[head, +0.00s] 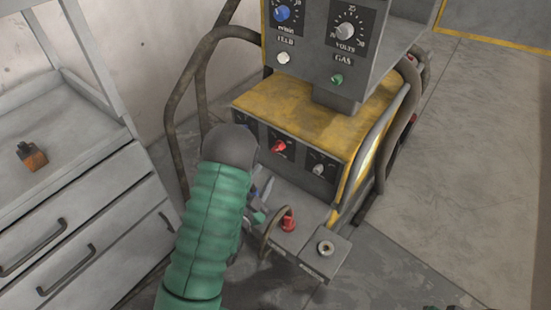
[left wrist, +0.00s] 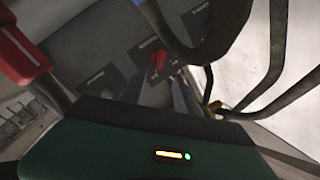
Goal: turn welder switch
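The welder (head: 345,110) is a yellow and grey machine in the middle of the head view. Its sloped front panel carries a red switch (head: 279,146) and a grey knob (head: 319,168); a panel section to their left is partly hidden by my arm. My left gripper (head: 230,147) is in front of the panel's left side, its fingers hidden in the head view. In the left wrist view a red switch (left wrist: 158,59) shows on the grey panel, just beyond thin grey finger-like parts (left wrist: 184,94), apparently apart from it. Their opening is unclear. My right gripper is not clearly seen.
An upper box with a blue knob (head: 283,13) and a volts dial (head: 346,31) overhangs the welder. Bent tube rails (head: 202,85) stand at its left. A red plug (head: 288,222) sits below the panel. A grey drawer cabinet (head: 75,215) is left; the right floor is open.

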